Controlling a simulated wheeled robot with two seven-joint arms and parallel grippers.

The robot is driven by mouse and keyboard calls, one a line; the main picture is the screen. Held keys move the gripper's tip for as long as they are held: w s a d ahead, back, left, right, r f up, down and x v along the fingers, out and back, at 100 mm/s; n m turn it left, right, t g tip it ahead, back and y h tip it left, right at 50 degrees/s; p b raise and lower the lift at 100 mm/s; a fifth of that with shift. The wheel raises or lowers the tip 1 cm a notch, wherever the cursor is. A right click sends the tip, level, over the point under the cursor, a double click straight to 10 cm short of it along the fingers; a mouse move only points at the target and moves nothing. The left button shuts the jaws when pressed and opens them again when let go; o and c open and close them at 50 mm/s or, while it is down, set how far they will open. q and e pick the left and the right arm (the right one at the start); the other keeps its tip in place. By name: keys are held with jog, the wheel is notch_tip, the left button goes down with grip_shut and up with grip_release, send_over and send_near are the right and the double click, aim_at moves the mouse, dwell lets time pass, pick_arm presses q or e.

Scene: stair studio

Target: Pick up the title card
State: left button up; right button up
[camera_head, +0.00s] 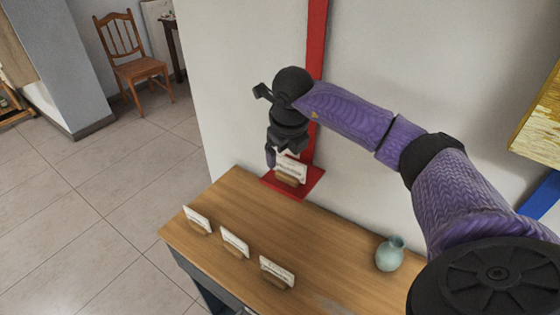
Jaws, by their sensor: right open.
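A white title card (292,167) with dark lettering stands in a small wooden holder (288,180) on the red base (305,189) at the back of the wooden table. My right gripper (281,158) is open, pointing down right at this card. A finger shows by the card's left edge and partly covers it. I cannot tell whether the gripper touches the card. Three similar cards in wooden holders stand along the table's front edge: a left one (197,218), a middle one (235,240) and a right one (277,270). My left gripper is not in view.
A red post (316,45) rises behind the gripper against the pale wall. A pale green vase (390,254) stands on the table (325,258) at the right. A wooden chair (137,70) stands far off at the upper left. The tiled floor left of the table is clear.

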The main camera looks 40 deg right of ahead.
aim_at(287, 170)
jog(key=x, duration=0.4)
jog(key=b+x, duration=0.1)
jog(key=x, duration=0.2)
jog(key=shift+s+d+f, duration=0.15)
jog(key=shift+s+d, duration=0.2)
jog(key=shift+d, duration=0.05)
grip_shut()
